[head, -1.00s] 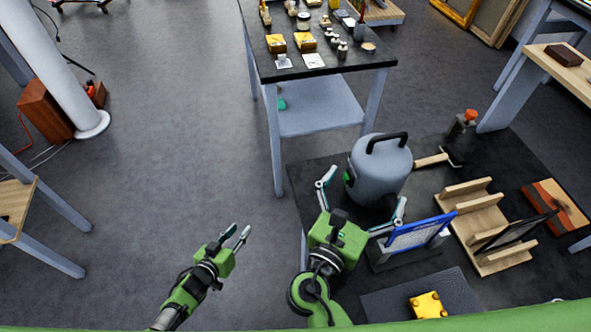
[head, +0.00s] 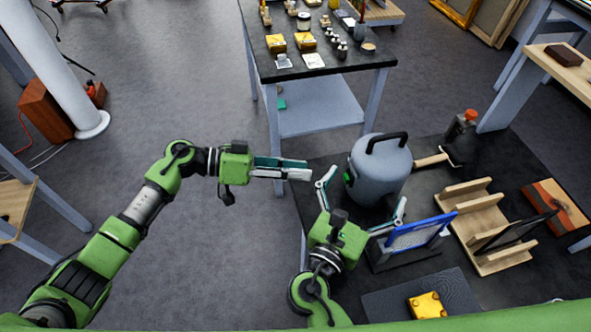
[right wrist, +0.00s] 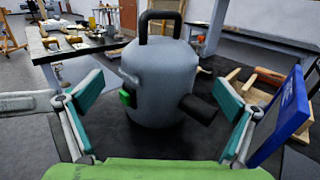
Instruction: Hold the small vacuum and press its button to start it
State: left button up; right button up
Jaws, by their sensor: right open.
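The small vacuum (head: 381,172) is a grey rounded canister with a black top handle, upright on the dark surface. In the right wrist view the vacuum (right wrist: 165,70) fills the middle, with a green button (right wrist: 127,97) on its side and a black stub to the right of it. The green button (head: 347,177) also shows at its left side in the head view. My right gripper (head: 365,187) is open, its fingers spread to either side of the vacuum's front without visibly gripping it. My left gripper (head: 309,169) is shut and empty, pointing right, left of the vacuum and apart from it.
A blue-framed panel (head: 421,233) stands close to my right gripper's right finger. A wooden rack (head: 477,215), a mallet (head: 432,160) and a yellow block (head: 428,305) are nearby. A table (head: 330,72) with small items stands behind.

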aim_at(379, 164)
pick_arm(q)
jog(key=shift+s, duration=0.2)
jog(key=shift+s+y, duration=0.1)
jog(key=shift+y, duration=0.2)
pick_arm(e)
jog(key=shift+w+d, duration=0.15)
jog(key=shift+w, duration=0.05)
jog(key=shift+x, duration=3.55)
jog(key=c, duration=1.6)
pick_arm(q)
grip_shut()
pick_arm(e)
jog(key=shift+c, duration=0.6)
